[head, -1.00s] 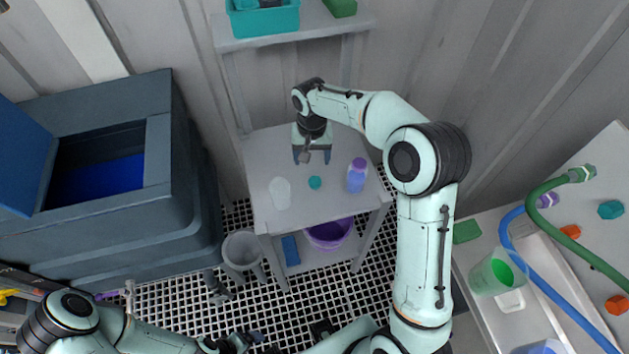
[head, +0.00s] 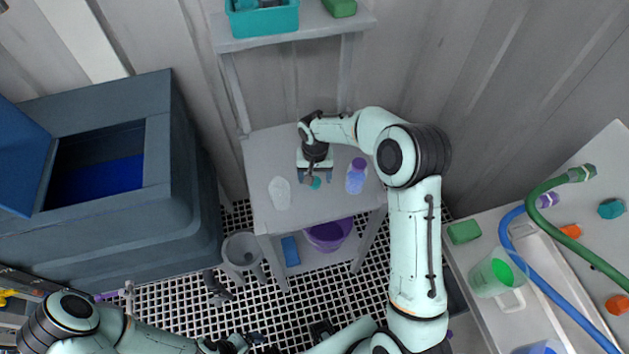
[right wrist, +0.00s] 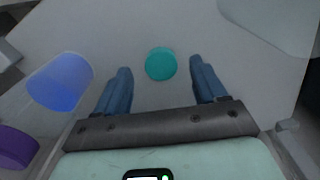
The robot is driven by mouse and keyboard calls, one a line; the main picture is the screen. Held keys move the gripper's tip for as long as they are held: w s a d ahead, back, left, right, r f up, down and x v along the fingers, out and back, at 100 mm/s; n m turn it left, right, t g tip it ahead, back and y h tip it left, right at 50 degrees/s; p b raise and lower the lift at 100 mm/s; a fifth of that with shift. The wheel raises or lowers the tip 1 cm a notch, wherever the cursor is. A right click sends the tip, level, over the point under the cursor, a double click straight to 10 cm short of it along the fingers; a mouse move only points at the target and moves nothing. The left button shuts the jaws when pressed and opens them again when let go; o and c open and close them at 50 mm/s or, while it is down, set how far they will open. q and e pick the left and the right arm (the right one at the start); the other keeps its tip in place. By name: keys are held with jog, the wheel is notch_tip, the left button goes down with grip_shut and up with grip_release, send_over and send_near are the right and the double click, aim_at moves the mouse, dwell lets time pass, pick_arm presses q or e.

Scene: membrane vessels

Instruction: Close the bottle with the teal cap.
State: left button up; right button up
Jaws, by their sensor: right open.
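The teal cap (head: 315,183) lies on the small grey table. In the right wrist view the teal cap (right wrist: 160,64) sits between the fingertips with a gap on both sides. My right gripper (head: 314,179) is open and empty, pointing down over the cap; its blue fingers (right wrist: 160,68) show in the right wrist view. A pale, clear bottle (head: 280,192) without a visible cap stands left of the cap; part of it (right wrist: 270,18) shows at the wrist view's upper right. My left gripper (head: 240,342) is low in the head view, away from the table; its jaws are unclear.
A blue bottle with a purple cap (head: 356,177) stands right of the gripper, close beside it. The grey table (head: 330,208) is otherwise clear. A shelf with a teal bin (head: 262,22) rises behind. A purple bucket (head: 329,236) sits below the tabletop.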

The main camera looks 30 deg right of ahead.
jog(key=shift+f, duration=0.95)
jog(key=c, duration=1.1)
jog(key=shift+r, duration=0.15)
pick_arm(q)
jog(key=shift+w+r+p, duration=0.7)
jog(key=shift+r+p, duration=0.05)
jog(key=shift+r, duration=0.2)
pick_arm(e)
notch_tip(320, 180, up, 20)
jog(key=shift+f, duration=0.1)
